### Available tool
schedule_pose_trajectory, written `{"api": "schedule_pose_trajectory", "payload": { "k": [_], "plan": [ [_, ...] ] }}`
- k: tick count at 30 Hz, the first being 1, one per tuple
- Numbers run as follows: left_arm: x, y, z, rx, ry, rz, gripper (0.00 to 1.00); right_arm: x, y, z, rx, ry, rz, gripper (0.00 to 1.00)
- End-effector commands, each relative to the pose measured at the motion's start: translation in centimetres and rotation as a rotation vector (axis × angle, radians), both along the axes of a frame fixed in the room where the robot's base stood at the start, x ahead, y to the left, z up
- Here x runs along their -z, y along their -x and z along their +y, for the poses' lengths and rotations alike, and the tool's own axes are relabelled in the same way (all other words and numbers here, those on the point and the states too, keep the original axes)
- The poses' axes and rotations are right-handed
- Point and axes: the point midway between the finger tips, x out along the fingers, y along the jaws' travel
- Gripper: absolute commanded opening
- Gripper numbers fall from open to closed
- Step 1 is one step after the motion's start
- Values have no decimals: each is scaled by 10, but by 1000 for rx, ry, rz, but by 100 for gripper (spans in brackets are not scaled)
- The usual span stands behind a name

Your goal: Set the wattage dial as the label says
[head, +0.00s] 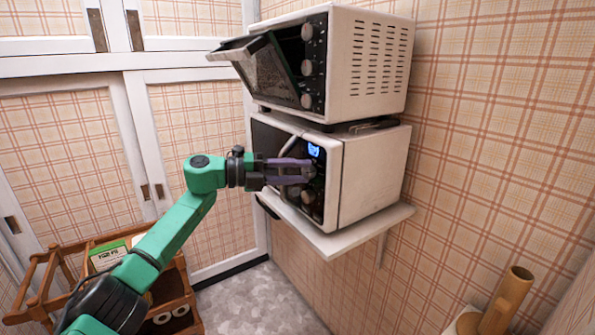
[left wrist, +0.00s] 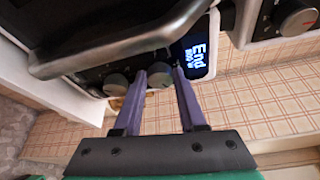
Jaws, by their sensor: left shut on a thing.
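The white microwave (head: 370,180) stands on a wall shelf, its dark control panel facing left. Its lit display (head: 314,150) shows in the left wrist view (left wrist: 197,56), reading "End" and what looks like "800 W". Just beside the display is a grey dial (left wrist: 158,70); a second dial (left wrist: 117,83) sits farther along the panel. My left gripper (head: 308,171) reaches the panel just below the display, its purple fingers (left wrist: 160,76) shut on the dial nearest the display. The fingers partly hide that dial. A green-and-white label (head: 108,256) is at lower left, its print too small to read.
A white toaster oven (head: 375,65) with its door (head: 265,72) hanging open stands above the microwave. The microwave's handle (left wrist: 130,45) passes close to my fingers. A wooden rack (head: 185,290) is on the floor at lower left. The floor (head: 262,300) below the shelf (head: 350,232) is clear.

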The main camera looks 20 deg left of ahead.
Motion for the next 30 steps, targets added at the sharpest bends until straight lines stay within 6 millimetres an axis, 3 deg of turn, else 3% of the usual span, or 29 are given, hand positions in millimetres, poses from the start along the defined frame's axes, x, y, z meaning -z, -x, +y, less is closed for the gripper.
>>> {"api": "schedule_pose_trajectory", "payload": {
  "k": [12,30],
  "plan": [
    [-2,1,-1,1,-238,-192,0,-8,0,-1,0,1,0,50],
    [-2,2,-2,3,-315,-255,0,-9,0,-1,0,2,1,50]
  ]
}}
